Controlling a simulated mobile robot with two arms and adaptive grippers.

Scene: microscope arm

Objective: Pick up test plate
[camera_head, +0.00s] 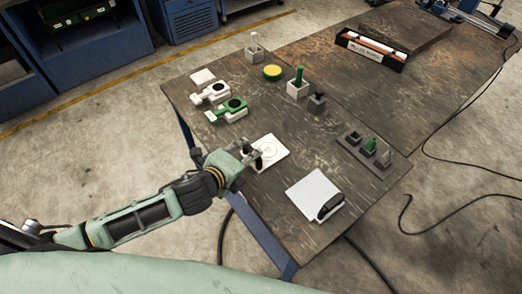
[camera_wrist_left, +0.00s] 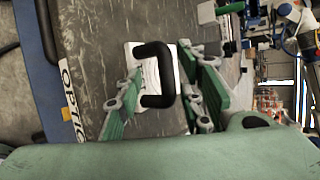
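The test plate (camera_head: 273,147) is a white square plate with printed circles, lying flat near the table's left edge. In the left wrist view, the plate (camera_wrist_left: 133,55) shows behind its black U-shaped handle (camera_wrist_left: 153,47). My left gripper (camera_head: 253,152) is over the plate's near left side. In the wrist view, its green fingers (camera_wrist_left: 160,75) are spread apart, one on each side of the handle. I cannot tell whether either finger touches it. The gripper hides part of the plate in the head view. My right gripper is not in view.
A plain white plate with a black handle (camera_head: 313,193) lies at the near table corner. Green and white holders (camera_head: 226,109) stand beyond the test plate. A grey block with pegs (camera_head: 373,155) is at right. The table (camera_head: 325,135) is bare between them.

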